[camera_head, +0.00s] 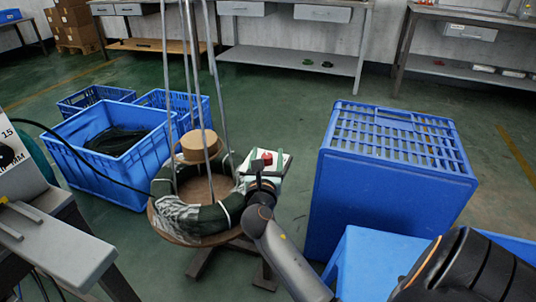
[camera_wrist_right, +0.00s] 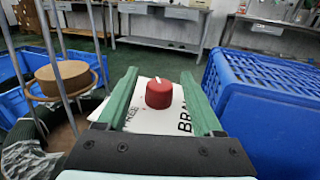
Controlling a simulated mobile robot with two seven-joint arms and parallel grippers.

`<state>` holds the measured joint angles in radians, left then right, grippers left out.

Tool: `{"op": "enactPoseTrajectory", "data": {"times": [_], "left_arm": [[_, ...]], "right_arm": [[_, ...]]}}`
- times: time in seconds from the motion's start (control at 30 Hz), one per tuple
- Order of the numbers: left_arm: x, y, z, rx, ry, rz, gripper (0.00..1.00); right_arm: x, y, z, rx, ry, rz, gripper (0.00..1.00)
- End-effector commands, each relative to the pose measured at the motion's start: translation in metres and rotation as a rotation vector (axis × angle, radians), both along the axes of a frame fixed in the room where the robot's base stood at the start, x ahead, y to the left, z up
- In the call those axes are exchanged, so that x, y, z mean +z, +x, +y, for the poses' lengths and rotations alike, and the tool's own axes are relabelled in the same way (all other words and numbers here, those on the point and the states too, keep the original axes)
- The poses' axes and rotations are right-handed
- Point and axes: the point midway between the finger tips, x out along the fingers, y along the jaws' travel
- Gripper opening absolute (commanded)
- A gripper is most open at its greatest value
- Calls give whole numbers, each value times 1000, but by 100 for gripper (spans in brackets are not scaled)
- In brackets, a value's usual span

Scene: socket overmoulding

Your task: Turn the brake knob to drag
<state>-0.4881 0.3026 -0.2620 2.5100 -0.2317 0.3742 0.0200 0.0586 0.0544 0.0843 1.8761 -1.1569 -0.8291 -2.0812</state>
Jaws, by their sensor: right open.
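The brake knob (camera_head: 267,157) is a red round knob on a white panel (camera_head: 249,164). In the right wrist view the knob (camera_wrist_right: 158,95) stands on the white panel (camera_wrist_right: 148,122), and its top carries a white mark pointing away from me, slightly left. Black letters on the panel begin "BRA"; the rest is hidden behind a finger. My right gripper (camera_wrist_right: 159,76) is open, with one green finger on each side of the knob and gaps between. In the head view my right gripper (camera_head: 264,172) is at the panel. My left gripper is not in view.
A round stand with a dark wrapped coil (camera_head: 222,216), a tan cylinder (camera_head: 199,145) and upright rods is left of the knob. A large blue crate (camera_head: 385,190) stands close on the right. Blue bins (camera_head: 115,165) stand on the left. Benches line the back.

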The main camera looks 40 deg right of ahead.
Motion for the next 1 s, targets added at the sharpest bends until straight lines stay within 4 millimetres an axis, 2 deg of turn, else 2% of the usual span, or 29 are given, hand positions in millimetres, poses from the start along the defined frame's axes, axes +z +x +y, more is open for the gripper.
{"op": "enactPoseTrajectory", "data": {"times": [0.23, 0.83, 1.0], "left_arm": [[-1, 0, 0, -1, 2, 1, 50], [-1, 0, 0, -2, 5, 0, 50], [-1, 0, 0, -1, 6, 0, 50]], "right_arm": [[0, 0, 0, 0, 1, -1, 68], [0, 0, 0, 0, 0, 0, 0], [0, 0, 0, 0, 0, 0, 0]]}}
